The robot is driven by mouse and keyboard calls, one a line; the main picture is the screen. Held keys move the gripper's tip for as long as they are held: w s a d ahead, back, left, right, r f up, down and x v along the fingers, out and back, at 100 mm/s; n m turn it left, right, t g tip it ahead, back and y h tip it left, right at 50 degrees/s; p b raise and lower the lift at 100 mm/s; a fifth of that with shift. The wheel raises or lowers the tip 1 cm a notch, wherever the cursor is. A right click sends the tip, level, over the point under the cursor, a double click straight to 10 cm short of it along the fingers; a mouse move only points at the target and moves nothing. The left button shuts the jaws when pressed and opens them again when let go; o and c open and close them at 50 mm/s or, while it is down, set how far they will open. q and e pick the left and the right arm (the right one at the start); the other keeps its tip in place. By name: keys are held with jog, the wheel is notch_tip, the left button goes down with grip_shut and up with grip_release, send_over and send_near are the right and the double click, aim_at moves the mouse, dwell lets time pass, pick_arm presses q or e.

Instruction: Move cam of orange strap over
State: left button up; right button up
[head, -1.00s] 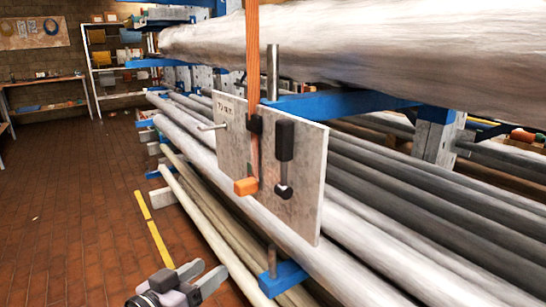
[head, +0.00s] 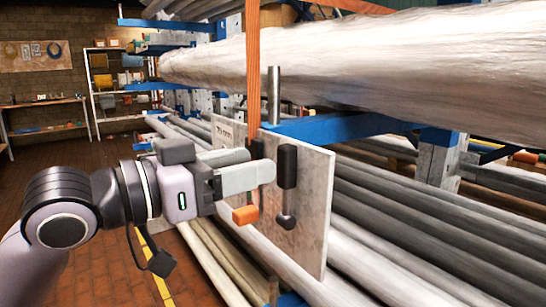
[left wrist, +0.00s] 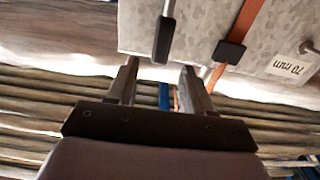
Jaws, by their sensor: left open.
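The orange strap (head: 253,60) hangs straight down in front of an upright grey plate (head: 318,190). Its black cam buckle (head: 257,149) is partly hidden by my gripper, and its orange end (head: 245,215) shows below. In the left wrist view the strap (left wrist: 245,18) passes through the black cam buckle (left wrist: 230,52). A black-handled lever (head: 287,166) is on the plate to the right of the strap; it also shows in the left wrist view (left wrist: 163,40). My left gripper (head: 262,165) is open, its fingers in front of the plate near the buckle and lever. Contact cannot be told. My right gripper is out of view.
A large wrapped roll (head: 370,75) lies on blue rack arms (head: 335,127) above and behind the plate. Long pipes (head: 400,225) lie behind and below it. A metal post (head: 273,95) rises beside the strap. Open brick floor (head: 60,160) is at the left.

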aim_at(280, 158)
pick_arm(q)
jog(key=x, duration=0.5)
jog(key=shift+p, duration=0.35)
grip_shut()
